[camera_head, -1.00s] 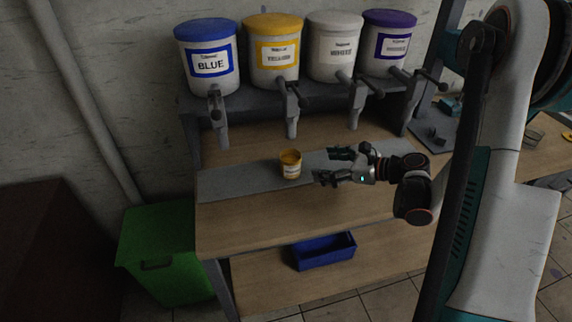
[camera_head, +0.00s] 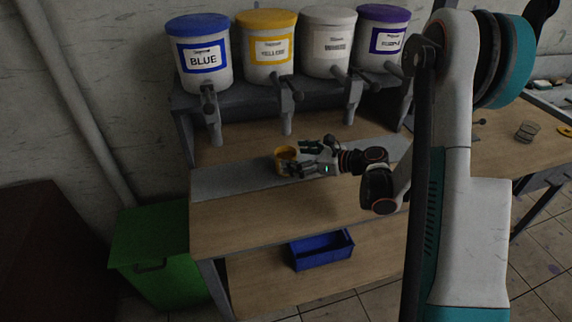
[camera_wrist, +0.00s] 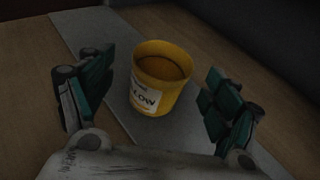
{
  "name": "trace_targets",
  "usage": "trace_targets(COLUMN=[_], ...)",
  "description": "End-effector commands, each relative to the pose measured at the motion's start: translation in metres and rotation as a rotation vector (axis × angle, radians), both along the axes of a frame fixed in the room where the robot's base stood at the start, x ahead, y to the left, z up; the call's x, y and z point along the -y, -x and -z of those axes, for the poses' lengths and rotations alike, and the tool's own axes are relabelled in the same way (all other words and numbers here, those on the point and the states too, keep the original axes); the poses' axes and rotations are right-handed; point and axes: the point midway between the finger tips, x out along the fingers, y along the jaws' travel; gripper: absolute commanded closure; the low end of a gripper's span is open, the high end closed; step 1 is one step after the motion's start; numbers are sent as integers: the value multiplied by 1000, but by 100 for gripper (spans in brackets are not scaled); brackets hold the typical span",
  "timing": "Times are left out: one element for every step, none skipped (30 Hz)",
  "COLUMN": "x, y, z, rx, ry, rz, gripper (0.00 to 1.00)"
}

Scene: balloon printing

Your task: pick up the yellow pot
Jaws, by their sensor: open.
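The yellow pot (camera_head: 285,158) stands upright on the grey strip (camera_head: 230,180) of the wooden workbench, below the dispensers. In the wrist view the small yellow pot (camera_wrist: 160,78) has an open top, orange-yellow contents and a white label ending in "LOW". My gripper (camera_head: 299,159) has come in from the right, close to the pot. In the wrist view my gripper (camera_wrist: 152,92) is open, with one finger to the left and one to the right of the pot. Gaps show between the fingers and the pot. In the head view the fingers partly hide the pot.
Blue (camera_head: 200,52), yellow (camera_head: 267,46), white (camera_head: 327,40) and purple (camera_head: 382,38) lidded dispensers stand on a shelf above the bench, with taps hanging down. A blue bin (camera_head: 322,250) sits on the lower shelf. A green bin (camera_head: 160,260) stands at the left.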

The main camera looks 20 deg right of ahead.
Motion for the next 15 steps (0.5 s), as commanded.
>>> trace_targets(x=[-6, -8, -12, -15, -18, -22, -24, -25, -26, -27, -27, -27, -26, -26, -26], y=[-5, -9, -14, -17, -20, -24, -26, -28, -29, -30, -30, -30, -30, -30, -30], z=[3, 4, 5, 5, 7, 8, 9, 9, 10, 9, 9, 9, 9, 9, 9], rx=[0, 0, 0, 0, 1, 1, 1, 1, 0, 0, 0, 0, 0, 0, 0], ry=[0, 0, 0, 0, 1, 1, 1, 1, 0, 0, 0, 0, 0, 0, 0], rz=[-4, -4, -4, -3, -4, -4, -3, -3, -1, -1, -1, -1, -1, -1, -1], gripper=[18, 18, 18, 18, 18, 18, 18, 18, 18, 18, 18, 18, 18, 18, 18])
